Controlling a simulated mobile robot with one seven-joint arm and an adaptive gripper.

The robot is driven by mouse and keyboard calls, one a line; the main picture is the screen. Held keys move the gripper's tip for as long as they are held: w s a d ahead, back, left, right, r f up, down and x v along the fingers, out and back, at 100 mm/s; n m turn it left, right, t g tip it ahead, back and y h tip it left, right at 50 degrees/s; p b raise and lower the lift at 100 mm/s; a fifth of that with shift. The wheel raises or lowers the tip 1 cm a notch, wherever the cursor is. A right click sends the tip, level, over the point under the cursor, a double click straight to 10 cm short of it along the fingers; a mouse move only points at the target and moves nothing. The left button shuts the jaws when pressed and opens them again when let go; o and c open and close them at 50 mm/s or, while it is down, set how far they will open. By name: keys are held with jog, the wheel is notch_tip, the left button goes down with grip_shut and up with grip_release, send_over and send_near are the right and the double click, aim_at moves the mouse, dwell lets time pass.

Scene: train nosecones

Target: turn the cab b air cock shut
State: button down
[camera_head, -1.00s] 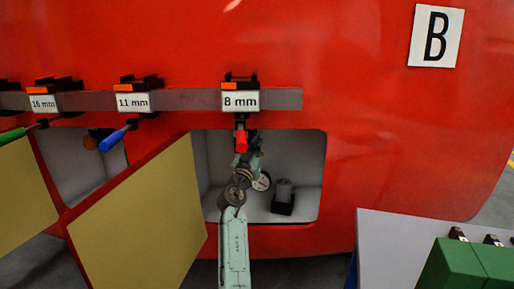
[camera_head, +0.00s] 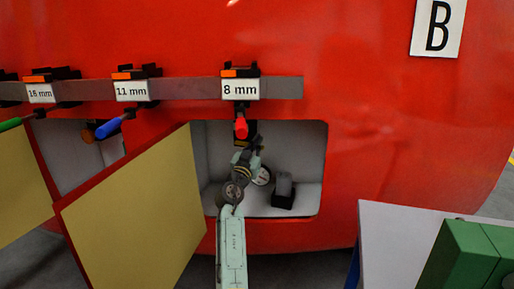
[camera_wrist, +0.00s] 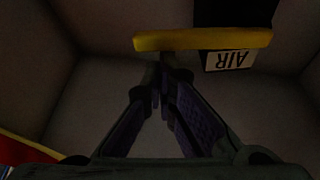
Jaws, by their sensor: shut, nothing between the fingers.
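The air cock shows in the wrist view as a yellow handle (camera_wrist: 203,39) lying crosswise at the top. An upside-down AIR label (camera_wrist: 228,60) sits just behind it on a dark block. My gripper (camera_wrist: 162,98) is shut and empty, with its fingertips close below the left half of the handle. I cannot tell whether they touch it. In the head view my arm reaches into the open compartment (camera_head: 306,145) of the red nosecone marked with a B sign (camera_head: 437,27). The handle and fingertips are hidden there behind my arm.
A rail (camera_head: 190,90) above the opening holds a red-handled tool (camera_head: 241,128) at 8 mm and a blue-handled tool (camera_head: 108,129) at 11 mm. An open yellow-faced door (camera_head: 135,215) stands left.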

jog(key=shift+f+m+b, duration=0.2)
jog(key=shift+m+b, duration=0.2)
jog(key=shift+b, duration=0.35)
notch_tip(320, 180, down, 8)
jog(key=a+m+g+h+b, duration=0.2)
jog(key=m+b, duration=0.7)
jog(key=b, duration=1.2)
jog(key=shift+w+a+r+g+h, duration=0.15)
jog(key=shift+w+a+g+h, duration=0.1)
jog(key=shift+w+g+h, duration=0.25)
jog(key=shift+s, duration=0.1)
